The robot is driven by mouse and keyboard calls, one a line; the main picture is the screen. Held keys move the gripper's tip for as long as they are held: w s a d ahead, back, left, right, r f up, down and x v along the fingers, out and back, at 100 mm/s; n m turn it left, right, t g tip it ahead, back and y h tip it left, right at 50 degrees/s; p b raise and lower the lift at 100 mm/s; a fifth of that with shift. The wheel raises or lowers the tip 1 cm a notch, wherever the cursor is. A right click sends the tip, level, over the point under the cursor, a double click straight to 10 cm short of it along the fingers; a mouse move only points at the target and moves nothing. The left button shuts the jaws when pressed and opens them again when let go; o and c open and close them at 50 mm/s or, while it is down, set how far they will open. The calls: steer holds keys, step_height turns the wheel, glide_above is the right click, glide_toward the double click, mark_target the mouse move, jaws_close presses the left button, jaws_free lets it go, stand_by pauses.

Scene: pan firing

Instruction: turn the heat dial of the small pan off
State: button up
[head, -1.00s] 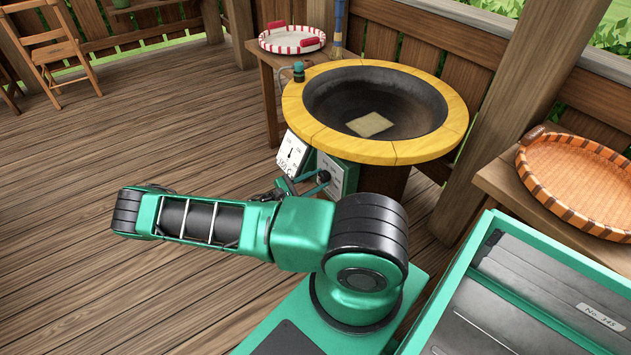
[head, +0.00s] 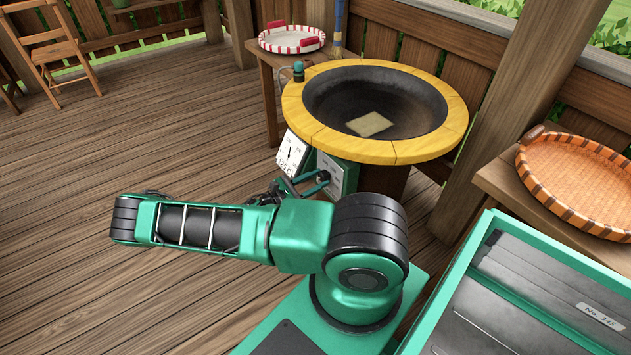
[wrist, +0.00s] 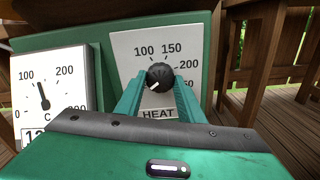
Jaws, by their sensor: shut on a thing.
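The heat dial (wrist: 160,77) is a round black knob on a white plate marked HEAT with numbers around it. Its white mark points to the lower left. My gripper (wrist: 160,82) is shut on the dial, one green finger on each side. In the head view my gripper (head: 318,183) reaches the panel below the pan, and the dial (head: 323,176) is partly hidden by the fingers. The pan (head: 375,95) is dark with a yellow rim and holds a pale square piece.
A white temperature gauge (wrist: 45,85) stands left of the dial, its needle near 100, above a partly hidden digital readout. A table with a red-and-white tray (head: 292,39) stands behind the pan. A woven tray (head: 575,185) lies on a table at the right.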

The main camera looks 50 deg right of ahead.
steer(key=shift+w, duration=0.2)
steer(key=o, duration=1.1)
steer(key=shift+s, duration=0.1)
steer(key=shift+c, duration=0.2)
steer(key=v, duration=1.1)
